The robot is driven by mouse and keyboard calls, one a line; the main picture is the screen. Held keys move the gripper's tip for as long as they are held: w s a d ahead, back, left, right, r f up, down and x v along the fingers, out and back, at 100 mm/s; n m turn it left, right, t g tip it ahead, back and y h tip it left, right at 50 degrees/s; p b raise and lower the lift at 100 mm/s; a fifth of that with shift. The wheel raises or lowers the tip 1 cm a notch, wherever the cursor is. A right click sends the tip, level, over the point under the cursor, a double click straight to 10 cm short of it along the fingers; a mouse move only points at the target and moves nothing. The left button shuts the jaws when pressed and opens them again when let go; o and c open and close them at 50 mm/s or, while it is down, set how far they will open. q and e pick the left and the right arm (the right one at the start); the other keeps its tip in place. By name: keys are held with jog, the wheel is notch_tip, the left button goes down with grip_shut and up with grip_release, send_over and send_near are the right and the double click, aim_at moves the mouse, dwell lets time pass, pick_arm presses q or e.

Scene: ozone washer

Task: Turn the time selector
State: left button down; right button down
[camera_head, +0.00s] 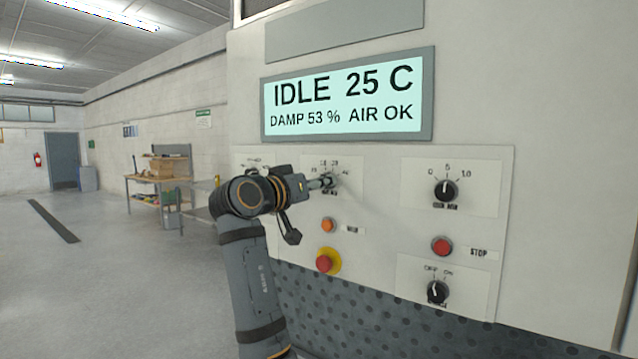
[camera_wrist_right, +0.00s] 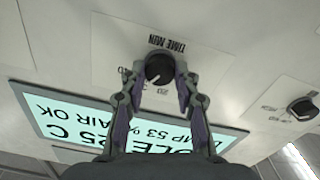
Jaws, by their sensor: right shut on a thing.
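The time selector (camera_wrist_right: 158,68) is a black round knob with a white pointer line, on a light plate lettered "TIME MIN", which appears upside down in the right wrist view. My right gripper (camera_wrist_right: 159,88) has one finger on each side of the knob and is shut on it. In the head view, my right gripper (camera_head: 326,182) reaches the panel below the display and mostly hides the knob. My left gripper is not in view.
The display (camera_head: 348,94) reads "IDLE 25 C, DAMP 53 %, AIR OK". Right of my gripper are a 0-10 knob (camera_head: 445,190), a red stop button (camera_head: 442,246) and an off/on knob (camera_head: 437,291). Below it are an orange button (camera_head: 328,225) and a red emergency button (camera_head: 324,263).

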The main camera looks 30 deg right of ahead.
jog(key=shift+n, duration=0.8)
jog(key=c, duration=1)
grip_release()
jog(key=v, duration=0.7)
jog(key=shift+s+a, duration=0.1)
jog(key=shift+a, duration=0.2)
jog(key=shift+d, duration=0.1)
